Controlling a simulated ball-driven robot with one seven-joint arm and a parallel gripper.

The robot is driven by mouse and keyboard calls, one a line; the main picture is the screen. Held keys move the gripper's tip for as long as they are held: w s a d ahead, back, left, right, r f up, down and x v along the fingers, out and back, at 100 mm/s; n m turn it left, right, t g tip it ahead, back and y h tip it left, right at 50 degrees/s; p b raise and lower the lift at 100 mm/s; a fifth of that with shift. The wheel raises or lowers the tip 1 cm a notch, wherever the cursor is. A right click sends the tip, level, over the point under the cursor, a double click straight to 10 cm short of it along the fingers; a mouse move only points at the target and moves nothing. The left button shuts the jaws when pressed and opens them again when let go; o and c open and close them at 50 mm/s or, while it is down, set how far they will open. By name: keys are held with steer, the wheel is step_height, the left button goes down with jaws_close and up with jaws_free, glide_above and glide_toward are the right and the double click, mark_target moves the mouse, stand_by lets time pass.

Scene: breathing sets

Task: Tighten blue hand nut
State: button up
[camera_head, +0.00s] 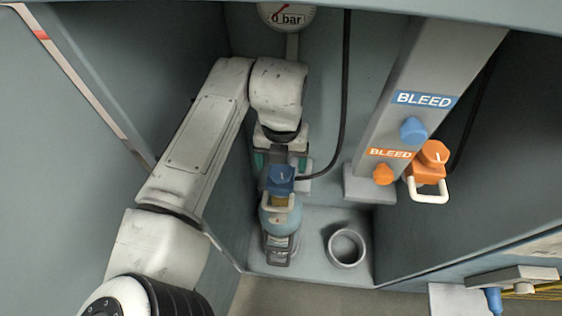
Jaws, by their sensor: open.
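The blue hand nut (281,174) sits with a white U-shaped handle just below it, on top of a blue-grey cylinder (281,222) standing upright at the foot of the cabinet. My gripper (280,160) is at the nut's upper edge in the picture. Its teal-padded fingers are spread, one to each side. The gripper is open and holds nothing that I can see. The fingertips are partly hidden, and I cannot tell whether they touch the nut.
A gauge (287,15) hangs at the top. A black hose runs down to the nut. An empty ring holder (346,247) is right of the cylinder.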

mark_target(281, 169)
step_height(281, 169, up, 9)
stand_by(0.3)
steer(key=shift+f, duration=0.1)
